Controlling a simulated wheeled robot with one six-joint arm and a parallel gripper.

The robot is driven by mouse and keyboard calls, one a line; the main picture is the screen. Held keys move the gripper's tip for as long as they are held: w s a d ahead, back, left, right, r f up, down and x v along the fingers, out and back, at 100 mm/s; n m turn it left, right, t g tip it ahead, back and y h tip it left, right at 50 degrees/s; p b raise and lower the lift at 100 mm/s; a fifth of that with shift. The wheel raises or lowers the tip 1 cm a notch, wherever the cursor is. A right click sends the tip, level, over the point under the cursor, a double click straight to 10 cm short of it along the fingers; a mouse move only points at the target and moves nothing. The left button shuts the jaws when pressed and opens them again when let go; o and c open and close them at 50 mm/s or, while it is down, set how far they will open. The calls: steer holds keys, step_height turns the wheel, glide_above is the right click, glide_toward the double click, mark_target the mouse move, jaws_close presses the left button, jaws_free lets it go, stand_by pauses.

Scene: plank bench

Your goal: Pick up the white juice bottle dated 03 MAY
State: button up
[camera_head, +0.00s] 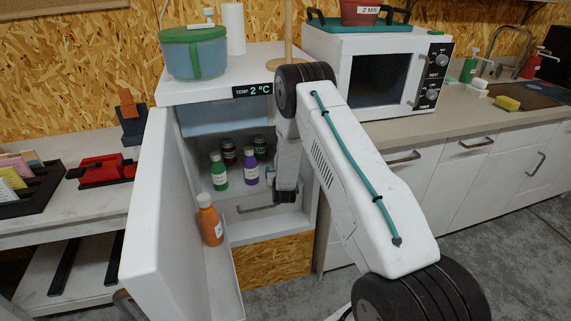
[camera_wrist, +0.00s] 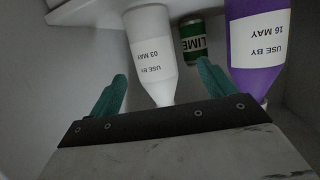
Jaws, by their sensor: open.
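The white juice bottle (camera_wrist: 151,60) shows in the wrist view, its label reading USE BY 03 MAY. It appears upside down there, with its narrow end toward my gripper. My gripper (camera_wrist: 163,72) is open, with one green finger on each side of the bottle in the picture. I see gaps between the fingers and the bottle, and no grip on it. In the head view my gripper (camera_head: 285,192) reaches into the open fridge, and the white bottle is hidden behind my arm.
A purple bottle (camera_wrist: 257,45) dated 16 MAY stands close to the right finger. A LIME can (camera_wrist: 193,43) is behind. A green bottle (camera_head: 219,170) and dark red can (camera_head: 229,151) are farther left. The open fridge door (camera_head: 160,215) holds an orange bottle (camera_head: 209,220).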

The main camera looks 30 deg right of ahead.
steer(key=x, duration=0.7)
steer(key=shift+s+d+r, duration=0.1)
steer(key=shift+d+r, duration=0.1)
steer(key=shift+d, duration=0.25)
steer(key=c, duration=1.2)
steer(key=shift+r, duration=0.1)
steer(key=shift+c, duration=0.8)
